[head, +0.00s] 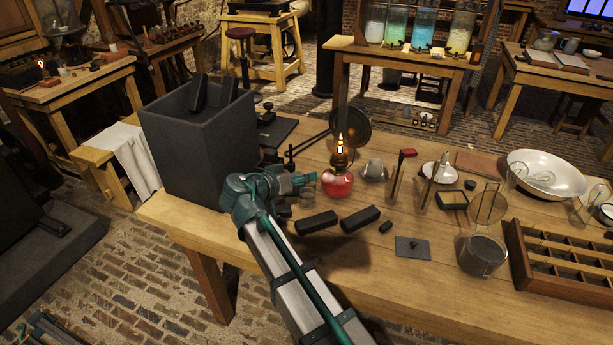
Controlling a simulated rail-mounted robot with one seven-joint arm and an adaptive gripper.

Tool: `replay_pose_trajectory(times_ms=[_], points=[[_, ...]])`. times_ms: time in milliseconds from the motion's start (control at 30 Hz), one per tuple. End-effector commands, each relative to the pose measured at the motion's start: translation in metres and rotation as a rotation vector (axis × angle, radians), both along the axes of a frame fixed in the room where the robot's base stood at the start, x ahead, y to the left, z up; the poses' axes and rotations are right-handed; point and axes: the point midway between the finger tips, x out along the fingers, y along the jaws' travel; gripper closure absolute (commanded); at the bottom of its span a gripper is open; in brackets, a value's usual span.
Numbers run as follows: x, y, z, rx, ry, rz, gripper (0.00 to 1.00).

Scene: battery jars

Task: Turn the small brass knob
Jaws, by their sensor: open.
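A small oil lamp (338,183) with a red glass base stands lit on the wooden table, its flame showing above a brass-coloured burner (340,159). I cannot clearly make out a small brass knob; it is too small or hidden at this size. My gripper (307,180) is at the end of the teal and grey arm, just left of the lamp's red base. Its jaws are open, and their fingers are partly hidden by the wrist. I cannot tell whether they touch the lamp.
A large dark box (200,150) stands on the table left of my arm. A round dark disc (351,128) stands behind the lamp. Black blocks (360,219) lie in front of it. Glass vessels, a white bowl (545,173) and a compartmented wooden tray (560,262) fill the right.

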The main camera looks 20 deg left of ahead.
Motion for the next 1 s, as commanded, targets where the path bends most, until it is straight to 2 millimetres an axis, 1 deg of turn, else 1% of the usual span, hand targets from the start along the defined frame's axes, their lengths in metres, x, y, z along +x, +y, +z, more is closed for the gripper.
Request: replay_pose_trajectory(times_ms=[267,433,500,567,633,700,800,933,1000], points=[[0.002,-0.003,0.002,-0.001,0.0,-0.005,0.53],[0.002,-0.033,0.005,0.031,0.002,-0.015,0.53],[0.001,-0.043,0.005,0.11,-0.011,-0.011,0.53],[0.001,-0.048,0.004,0.206,-0.028,-0.006,0.53],[0.0,-0.046,0.002,0.325,-0.047,0.001,0.53],[0.0,-0.038,-0.001,0.419,-0.06,0.008,0.53],[0.004,-0.029,-0.001,0.499,-0.071,0.008,0.53],[0.012,-0.029,-0.003,0.521,-0.077,0.001,0.53],[0.02,-0.029,-0.006,0.52,-0.077,0.001,0.53]])
